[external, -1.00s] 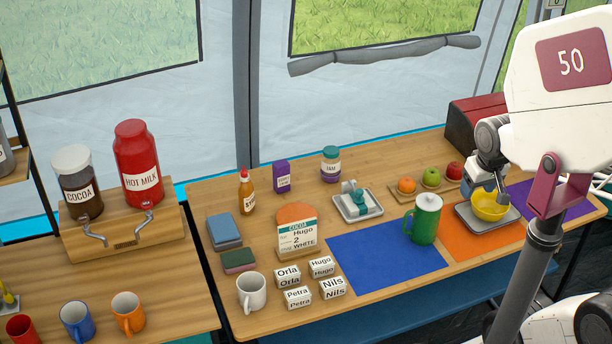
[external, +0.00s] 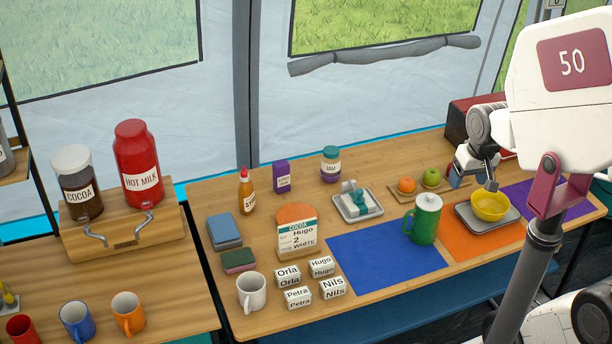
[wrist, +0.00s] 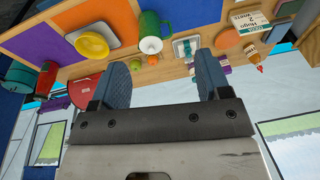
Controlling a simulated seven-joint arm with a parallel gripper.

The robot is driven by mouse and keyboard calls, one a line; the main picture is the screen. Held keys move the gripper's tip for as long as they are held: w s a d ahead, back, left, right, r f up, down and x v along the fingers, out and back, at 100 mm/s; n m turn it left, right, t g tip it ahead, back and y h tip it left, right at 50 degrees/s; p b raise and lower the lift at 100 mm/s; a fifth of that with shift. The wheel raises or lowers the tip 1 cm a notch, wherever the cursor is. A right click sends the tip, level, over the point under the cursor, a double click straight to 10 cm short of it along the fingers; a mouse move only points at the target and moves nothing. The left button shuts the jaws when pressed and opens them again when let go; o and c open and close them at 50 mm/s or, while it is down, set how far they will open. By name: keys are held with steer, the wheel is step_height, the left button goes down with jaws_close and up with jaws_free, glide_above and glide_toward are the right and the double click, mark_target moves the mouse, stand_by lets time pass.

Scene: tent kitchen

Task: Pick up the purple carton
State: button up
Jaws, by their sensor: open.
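The purple carton (external: 282,176) stands upright at the back of the wooden table, between the sauce bottle (external: 247,192) and the jam jar (external: 331,165). My gripper (external: 472,180) is far to its right in the external view, by the fruit board and the yellow bowl. In the wrist view my gripper (wrist: 160,64) shows two blue fingers spread apart with nothing held between them. A small purple patch shows just right of the right finger there; I cannot tell whether it is the carton or the jar.
A white tray with a teal item (external: 357,203) and the fruit board (external: 420,190) lie between gripper and carton. A green pot (external: 426,220) and yellow bowl (external: 490,206) stand in front.

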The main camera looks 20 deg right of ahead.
steer(key=w+a+r+m+g+y, duration=0.1)
steer(key=w+a+m+y, duration=0.15)
steer(key=w, duration=0.55)
steer(key=w+a+m+g+y, duration=0.1)
steer(key=w+a, duration=0.2)
steer(key=w, duration=0.5)
steer(key=m+g+y, duration=0.2)
steer(key=m+y, duration=0.8)
steer(key=m, duration=0.2)
glide_above(282, 164)
steer(key=d, duration=0.5)
step_height(282, 164, down, 24)
steer(key=shift+w, duration=0.15)
steer(key=shift+h, duration=0.25)
steer(key=shift+f, duration=2.9)
steer(key=shift+f, duration=0.15)
